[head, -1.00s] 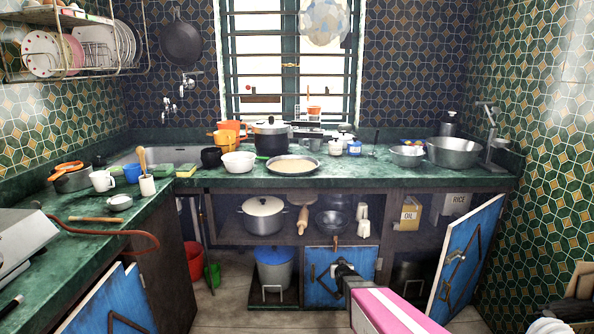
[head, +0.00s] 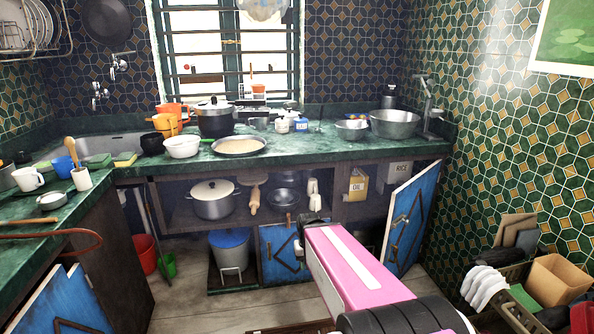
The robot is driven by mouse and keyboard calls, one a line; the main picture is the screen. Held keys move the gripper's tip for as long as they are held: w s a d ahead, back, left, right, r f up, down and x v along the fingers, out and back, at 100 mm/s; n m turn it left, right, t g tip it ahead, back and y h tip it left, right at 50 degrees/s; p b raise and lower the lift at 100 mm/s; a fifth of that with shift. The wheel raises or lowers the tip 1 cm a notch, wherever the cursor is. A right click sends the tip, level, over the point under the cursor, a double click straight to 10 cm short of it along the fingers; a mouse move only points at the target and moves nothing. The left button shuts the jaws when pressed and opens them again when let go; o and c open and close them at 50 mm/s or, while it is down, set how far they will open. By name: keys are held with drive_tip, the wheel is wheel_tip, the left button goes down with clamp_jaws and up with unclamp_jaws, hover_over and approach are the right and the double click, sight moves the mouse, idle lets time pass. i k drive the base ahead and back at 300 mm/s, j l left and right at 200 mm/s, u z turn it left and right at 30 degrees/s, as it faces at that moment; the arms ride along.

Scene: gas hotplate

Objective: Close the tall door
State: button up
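A tall blue door (head: 408,222) with dark angular trim stands swung open at the right end of the lower cabinets, under the green counter. A smaller blue door (head: 284,252) is at the middle of the lower cabinets, and another blue door (head: 62,303) stands open at the lower left. The pictures do not name which is the tall one; the right one looks tallest. My pink and white arm reaches in from the lower right. My gripper (head: 305,232) is at its dark far end, in front of the middle door and left of the right door. Its fingers are too hidden to read.
A crate (head: 512,314) with a cardboard box (head: 558,280) and other items stands on the floor at the lower right. A blue-lidded bin (head: 230,255) and a red bucket (head: 145,254) stand at the left. Pots and bowls crowd the green counter (head: 330,148). Some floor is clear before the cabinets.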

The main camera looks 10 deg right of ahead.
sight(402, 245)
drive_tip(key=i+z, duration=0.1)
drive_tip(key=z, duration=0.7)
drive_tip(key=k+z, duration=0.1)
drive_tip(key=z, duration=0.4)
